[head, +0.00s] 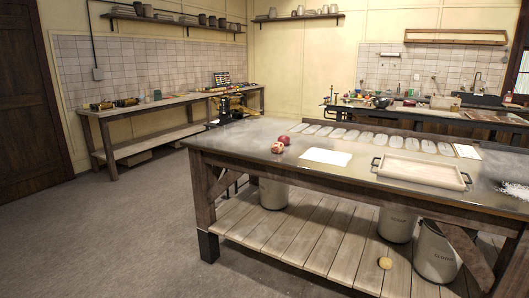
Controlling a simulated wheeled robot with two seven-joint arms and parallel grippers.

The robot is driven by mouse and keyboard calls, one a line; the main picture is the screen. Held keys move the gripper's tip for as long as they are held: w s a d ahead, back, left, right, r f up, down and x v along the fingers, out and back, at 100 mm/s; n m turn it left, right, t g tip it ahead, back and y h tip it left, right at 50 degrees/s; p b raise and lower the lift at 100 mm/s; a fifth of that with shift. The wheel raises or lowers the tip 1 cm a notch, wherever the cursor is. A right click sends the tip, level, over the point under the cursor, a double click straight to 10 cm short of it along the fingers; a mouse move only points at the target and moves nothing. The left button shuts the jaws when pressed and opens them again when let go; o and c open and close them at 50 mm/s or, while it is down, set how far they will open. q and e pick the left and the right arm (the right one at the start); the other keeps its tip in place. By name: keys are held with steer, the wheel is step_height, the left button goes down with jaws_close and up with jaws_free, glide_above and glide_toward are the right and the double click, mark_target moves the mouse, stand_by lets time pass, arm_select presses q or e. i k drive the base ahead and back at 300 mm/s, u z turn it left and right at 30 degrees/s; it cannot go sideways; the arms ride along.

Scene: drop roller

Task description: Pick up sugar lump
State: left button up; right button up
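I cannot make out a thing that is surely the sugar lump. A small pale yellow lump (384,263) lies on the lower plank shelf of the near table, close to its front edge. A white granular heap (516,190) lies on the table top at the far right, partly cut off by the picture edge. Two mottled reddish round lumps, a nearer one (278,148) and a farther one (285,140), sit on the left part of the table top. Neither of my grippers shows in the head view.
The near table (240,136) also holds a white sheet (326,157), a tray (420,169) with dark handles and a row of pale oval moulds. Metal bins (437,255) stand below. A side bench (150,106) lines the left wall. The floor at left is clear.

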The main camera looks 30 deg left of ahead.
mark_target(277, 147)
steer(key=u, duration=0.95)
steer(key=i, duration=0.95)
steer(key=u, duration=0.85)
steer(key=i, duration=1.5)
steer(key=z, duration=1.2)
steer(key=i, duration=0.7)
steer(key=z, duration=0.7)
